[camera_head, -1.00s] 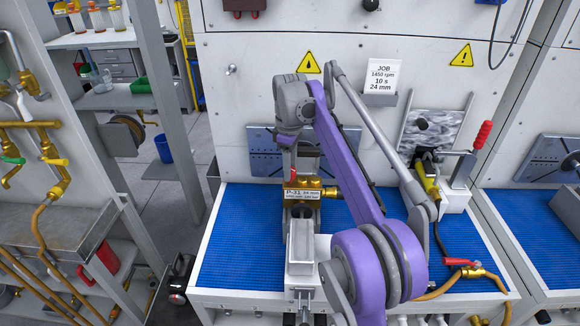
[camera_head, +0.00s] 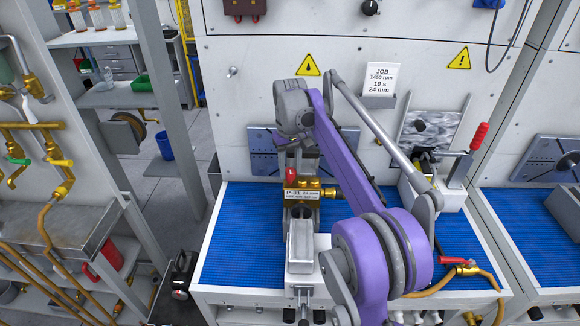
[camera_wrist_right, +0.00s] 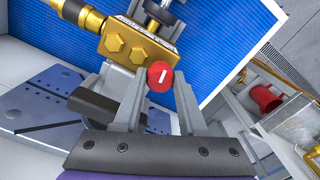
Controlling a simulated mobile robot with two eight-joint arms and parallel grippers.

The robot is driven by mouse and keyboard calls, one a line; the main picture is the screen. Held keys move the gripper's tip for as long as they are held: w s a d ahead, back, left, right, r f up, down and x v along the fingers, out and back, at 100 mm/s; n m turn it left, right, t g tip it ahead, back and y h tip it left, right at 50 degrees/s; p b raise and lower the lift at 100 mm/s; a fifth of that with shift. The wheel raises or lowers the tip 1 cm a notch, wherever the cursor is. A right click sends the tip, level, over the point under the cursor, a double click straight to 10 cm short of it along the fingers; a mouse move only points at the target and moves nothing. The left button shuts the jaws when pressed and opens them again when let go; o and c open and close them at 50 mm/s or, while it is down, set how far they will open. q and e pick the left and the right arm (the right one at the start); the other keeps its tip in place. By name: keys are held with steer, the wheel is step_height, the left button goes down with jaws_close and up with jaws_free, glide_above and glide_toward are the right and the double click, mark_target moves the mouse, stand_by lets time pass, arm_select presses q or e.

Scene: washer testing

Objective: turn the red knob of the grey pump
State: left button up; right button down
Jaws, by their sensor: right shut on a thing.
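A brass block with a white P-31 label (camera_head: 302,194) stands on a grey mount over the blue mat. It shows as a gold body with hex plugs in the right wrist view (camera_wrist_right: 135,45). Its red knob (camera_head: 291,178) is at the block's upper left. In the wrist view the round red knob (camera_wrist_right: 160,75) has a white line on its face, nearly upright. My right gripper (camera_head: 295,160) reaches down from above. Its fingers are shut on the knob, one on each side. My left gripper is not in view.
The blue mat (camera_head: 240,245) has bare room left of the mount. A grey vise (camera_head: 300,245) stands in front of the block. A red-handled lever (camera_head: 478,137) and a red valve with a brass hose (camera_head: 458,261) are to the right. A job card (camera_head: 381,78) is on the wall behind.

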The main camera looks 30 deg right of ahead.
mark_target(290, 170)
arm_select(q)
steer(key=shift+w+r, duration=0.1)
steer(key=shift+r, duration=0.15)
arm_select(e)
steer(key=shift+m, duration=0.9)
steer(key=shift+c, duration=2.3)
jaws_free()
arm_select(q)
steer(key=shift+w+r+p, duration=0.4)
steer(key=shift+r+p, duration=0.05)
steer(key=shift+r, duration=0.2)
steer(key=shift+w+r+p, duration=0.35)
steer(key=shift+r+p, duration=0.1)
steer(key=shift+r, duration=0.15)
arm_select(e)
step_height(290, 170, up, 11)
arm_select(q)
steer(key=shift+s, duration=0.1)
arm_select(e)
steer(key=shift+f, duration=0.15)
